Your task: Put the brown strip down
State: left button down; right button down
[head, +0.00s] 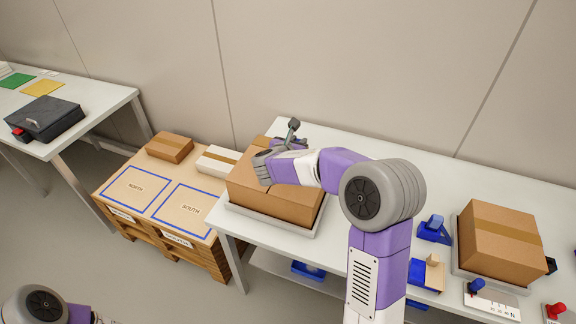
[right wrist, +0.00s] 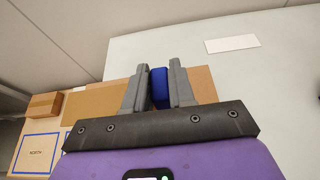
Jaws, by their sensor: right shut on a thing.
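My right gripper (right wrist: 159,72) is shut on a blue thing (right wrist: 159,88), seen between its two grey fingers in the right wrist view. In the head view the right gripper (head: 292,128) is at the far edge of a brown carton (head: 285,200), partly behind my own wrist. The carton lies in a pale tray (head: 268,220) on the table, and a seam shows across its top. I cannot make out a separate brown strip at the gripper. My left gripper is out of view; only part of that arm shows at lower left.
A carton with a tan strip (head: 500,235) stands at the right of the white table (head: 375,147). Blue items (head: 434,230) sit beside it. Left is a pallet (head: 150,212) with two boxes (head: 170,147). A white card (right wrist: 232,43) lies on the otherwise clear tabletop.

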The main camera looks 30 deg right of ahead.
notch_tip(320, 180, down, 8)
jog(key=shift+f+b, duration=0.1)
jog(key=shift+b, duration=0.9)
jog(key=shift+f+b, duration=0.55)
jog(key=shift+b, duration=0.1)
jog(key=c, duration=0.9)
grip_release()
jog(key=shift+c, duration=0.2)
jog(key=shift+r, duration=0.1)
jog(key=shift+r+p, duration=0.45)
jog(key=shift+p, duration=0.15)
jog(key=p+v, duration=0.1)
jog(key=v, duration=1.1)
jog(key=shift+p, duration=0.3)
